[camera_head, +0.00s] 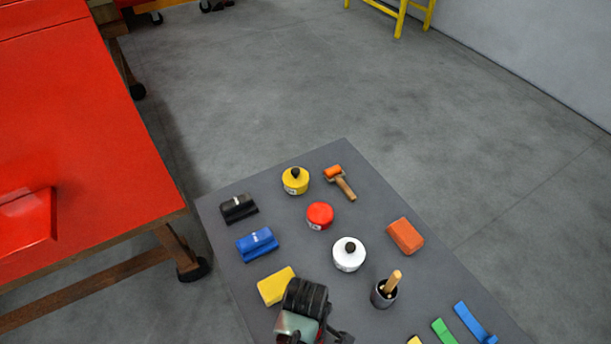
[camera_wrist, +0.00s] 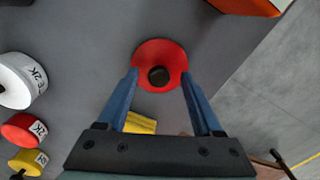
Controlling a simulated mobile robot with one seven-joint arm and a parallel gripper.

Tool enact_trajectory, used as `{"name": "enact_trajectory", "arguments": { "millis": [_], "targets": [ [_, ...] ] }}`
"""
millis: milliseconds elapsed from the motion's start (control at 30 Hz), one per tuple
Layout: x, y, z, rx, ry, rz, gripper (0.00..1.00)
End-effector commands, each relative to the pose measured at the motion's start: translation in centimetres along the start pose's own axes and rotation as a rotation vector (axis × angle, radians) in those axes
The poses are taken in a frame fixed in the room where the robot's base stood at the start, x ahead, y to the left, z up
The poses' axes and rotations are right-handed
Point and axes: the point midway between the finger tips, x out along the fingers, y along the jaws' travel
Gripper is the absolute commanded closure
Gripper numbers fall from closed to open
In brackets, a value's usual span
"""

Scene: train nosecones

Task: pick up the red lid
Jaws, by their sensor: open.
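The red lid (camera_wrist: 145,54), round with a black knob (camera_wrist: 158,75), lies on the grey table in the wrist view. My gripper (camera_wrist: 160,74) is open, with its blue fingers on either side of the knob and their tips over the lid's edges. I cannot tell how far the tips are above the lid. In the head view my wrist and gripper (camera_head: 304,306) are at the table's near end; the lid is not visible there. A red tin (camera_head: 320,214) without a knob stands farther up the table and also shows in the wrist view (camera_wrist: 18,131).
A white tin (camera_head: 349,258) and a yellow tin (camera_head: 295,185) flank the red tin. A yellow block (camera_head: 276,286) lies close to my gripper. A blue block (camera_head: 256,246), a brush pot (camera_head: 384,294) and an orange block (camera_head: 405,236) stand around. Floor borders the table's right edge.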

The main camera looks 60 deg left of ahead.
Motion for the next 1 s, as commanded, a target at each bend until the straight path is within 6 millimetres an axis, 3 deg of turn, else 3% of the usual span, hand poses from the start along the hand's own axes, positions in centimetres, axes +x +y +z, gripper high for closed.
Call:
{"name": "enact_trajectory", "arguments": {
  "millis": [133, 500, 833, 1000],
  "targets": [
    [0.0, 0.0, 0.0, 0.000, 0.000, 0.001, 0.36],
    [-0.1, 0.0, 0.0, 0.000, 0.000, 0.001, 1.00],
    [-0.1, 0.1, 0.0, 0.000, 0.000, 0.001, 1.00],
    [-1.5, 0.2, -0.1, 0.000, 0.002, 0.005, 1.00]
  ]
}}
